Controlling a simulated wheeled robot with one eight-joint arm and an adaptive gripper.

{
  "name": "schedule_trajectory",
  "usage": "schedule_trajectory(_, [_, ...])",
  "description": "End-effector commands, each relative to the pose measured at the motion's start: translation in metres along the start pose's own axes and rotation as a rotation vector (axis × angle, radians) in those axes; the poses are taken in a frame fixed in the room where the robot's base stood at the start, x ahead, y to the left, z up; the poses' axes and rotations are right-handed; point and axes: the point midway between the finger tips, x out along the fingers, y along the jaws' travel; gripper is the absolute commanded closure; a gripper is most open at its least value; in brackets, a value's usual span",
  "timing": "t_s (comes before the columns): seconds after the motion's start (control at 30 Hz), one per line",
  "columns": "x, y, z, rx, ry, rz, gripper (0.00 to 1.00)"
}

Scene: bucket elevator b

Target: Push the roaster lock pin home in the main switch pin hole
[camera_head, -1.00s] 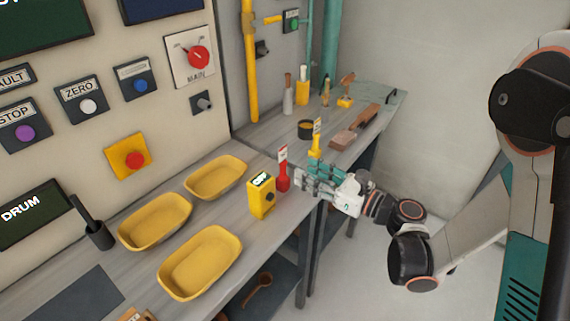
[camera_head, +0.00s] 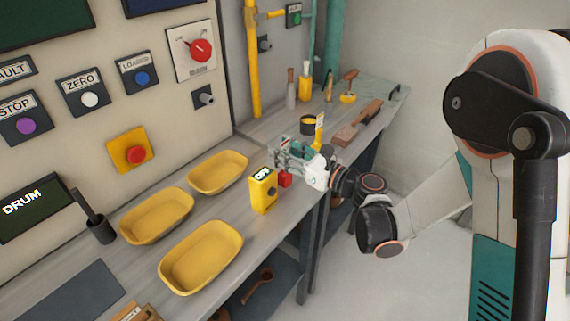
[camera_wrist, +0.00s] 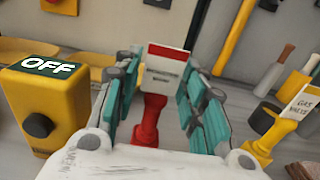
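The red lock pin (camera_head: 285,180) stands upright on the bench, partly hidden behind my gripper in the head view. In the wrist view the red lock pin (camera_wrist: 150,120) carries a white tag with a red top edge. My gripper (camera_head: 280,148) is open, and in the wrist view its teal fingers (camera_wrist: 165,85) stand on either side of the pin and tag, with gaps showing. The main switch (camera_head: 200,50), a pale plate with a red knob, is on the wall panel. Its pin hole is too small to make out.
A yellow box (camera_head: 263,192) reading OFF stands close left of the pin. A yellow tagged pin (camera_wrist: 268,138) stands to the right. Yellow trays (camera_head: 218,172) lie farther left. A grey peg fitting (camera_head: 205,97) juts from the panel below the main switch.

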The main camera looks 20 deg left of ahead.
Motion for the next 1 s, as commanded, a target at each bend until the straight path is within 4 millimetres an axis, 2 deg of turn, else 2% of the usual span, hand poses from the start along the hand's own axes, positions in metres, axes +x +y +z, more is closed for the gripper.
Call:
schedule_trajectory(0.07, [0.000,0.000,0.000,0.000,0.000,0.000,0.62])
schedule_trajectory(0.23, [0.000,0.000,0.000,0.000,0.000,0.000,1.00])
schedule_trajectory(0.67, [-0.001,0.000,0.003,0.000,0.000,0.000,1.00])
schedule_trajectory(0.87, [-0.001,0.000,0.021,0.000,0.000,0.000,1.00])
schedule_trajectory(1.0, [-0.001,0.000,0.046,0.000,0.000,0.000,1.00])
